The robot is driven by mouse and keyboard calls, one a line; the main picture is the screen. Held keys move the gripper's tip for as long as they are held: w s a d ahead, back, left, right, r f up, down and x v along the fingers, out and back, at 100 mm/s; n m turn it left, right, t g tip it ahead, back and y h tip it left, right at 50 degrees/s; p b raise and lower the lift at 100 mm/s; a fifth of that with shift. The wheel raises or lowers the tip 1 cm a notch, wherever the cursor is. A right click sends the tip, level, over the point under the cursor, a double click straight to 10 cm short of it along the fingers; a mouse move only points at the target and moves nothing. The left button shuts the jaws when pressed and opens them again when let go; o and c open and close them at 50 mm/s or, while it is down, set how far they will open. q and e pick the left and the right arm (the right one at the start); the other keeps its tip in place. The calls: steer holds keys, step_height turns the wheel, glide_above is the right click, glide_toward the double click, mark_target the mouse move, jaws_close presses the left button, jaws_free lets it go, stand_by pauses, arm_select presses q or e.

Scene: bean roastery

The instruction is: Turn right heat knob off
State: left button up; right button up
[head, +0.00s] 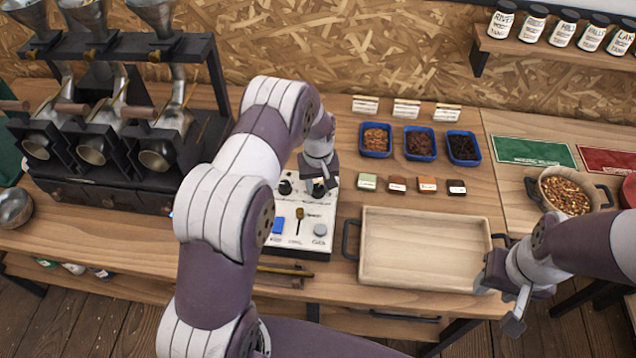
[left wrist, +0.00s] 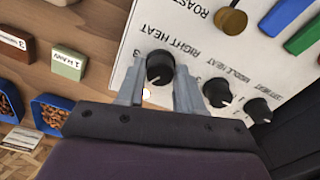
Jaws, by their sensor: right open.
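The right heat knob (left wrist: 160,67) is a round black dial with a white pointer mark, beside the "RIGHT HEAT" label on the white control panel (head: 304,243). My left gripper (head: 318,188) is down at the panel's back right corner. In the left wrist view the fingers of this gripper (left wrist: 159,78) stand on either side of the knob, very close to it; whether they press on it cannot be told. The middle heat knob (left wrist: 217,93) and left heat knob (left wrist: 258,110) are beside it. My right gripper (head: 502,303) is open and empty by the tray's right end.
A wooden tray (head: 425,275) lies right of the panel. Small labelled blocks (head: 397,185) and blue bean bins (head: 419,143) sit behind it. The panel also carries a blue switch (head: 278,225), a brass lever (head: 299,216) and a grey button (head: 320,230). The roaster (head: 95,192) stands at left.

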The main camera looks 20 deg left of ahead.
arm_select(q)
steer(key=shift+n, duration=0.3)
steer(key=n+b, duration=0.1)
steer(key=n, duration=0.3)
steer(key=shift+n, duration=0.3)
steer(key=n+b, duration=0.1)
steer(key=n, duration=0.5)
steer(key=n+b, duration=0.1)
steer(key=n, duration=0.5)
steer(key=shift+n, duration=0.4)
steer(key=n, duration=0.5)
steer(key=shift+r+n, duration=0.1)
steer(key=shift+n, duration=0.2)
steer(key=shift+w+n, duration=0.1)
steer(key=shift+n, duration=0.2)
steer(key=o, duration=1)
